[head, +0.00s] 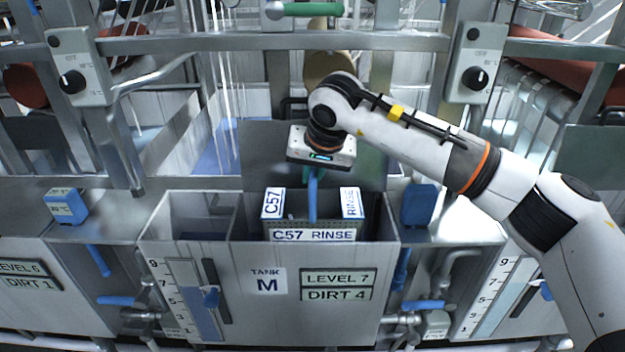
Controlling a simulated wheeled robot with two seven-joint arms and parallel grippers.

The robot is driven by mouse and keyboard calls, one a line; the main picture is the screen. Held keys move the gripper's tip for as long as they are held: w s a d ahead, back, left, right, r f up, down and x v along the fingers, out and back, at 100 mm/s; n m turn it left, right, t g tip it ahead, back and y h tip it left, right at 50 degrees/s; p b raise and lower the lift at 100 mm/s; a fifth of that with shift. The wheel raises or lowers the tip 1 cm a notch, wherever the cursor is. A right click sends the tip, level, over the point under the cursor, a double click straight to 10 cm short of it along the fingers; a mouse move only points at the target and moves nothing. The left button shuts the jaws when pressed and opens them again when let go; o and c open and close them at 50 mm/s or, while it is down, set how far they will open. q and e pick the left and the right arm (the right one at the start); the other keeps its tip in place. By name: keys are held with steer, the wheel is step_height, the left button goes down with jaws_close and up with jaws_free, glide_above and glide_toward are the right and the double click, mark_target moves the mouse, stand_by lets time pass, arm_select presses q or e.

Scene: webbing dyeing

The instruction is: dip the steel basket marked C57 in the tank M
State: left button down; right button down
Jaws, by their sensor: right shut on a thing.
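The steel basket marked C57 (312,236) has white labels reading C57 and RINSE and an upright blue handle. It sits in the right-hand compartment of tank M (240,318), with its top and front label showing near the front rim. Its lower part is hidden behind the tank's front wall, so I cannot tell how deep it is or whether it touches the bottom. My right gripper (314,178) points down over the basket and is shut on its blue handle; the fingers are mostly hidden under the gripper body. My left gripper is out of view.
Tank M's left compartment (205,215) holds no basket that I can see. A blue box (66,205) stands on the left ledge and a blue piece (420,204) on the right. Metal rails (250,43) and control boxes (78,68) stand behind and above.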

step_height(320, 180, up, 8)
steer(key=p, duration=0.4)
steer(key=shift+r, duration=0.15)
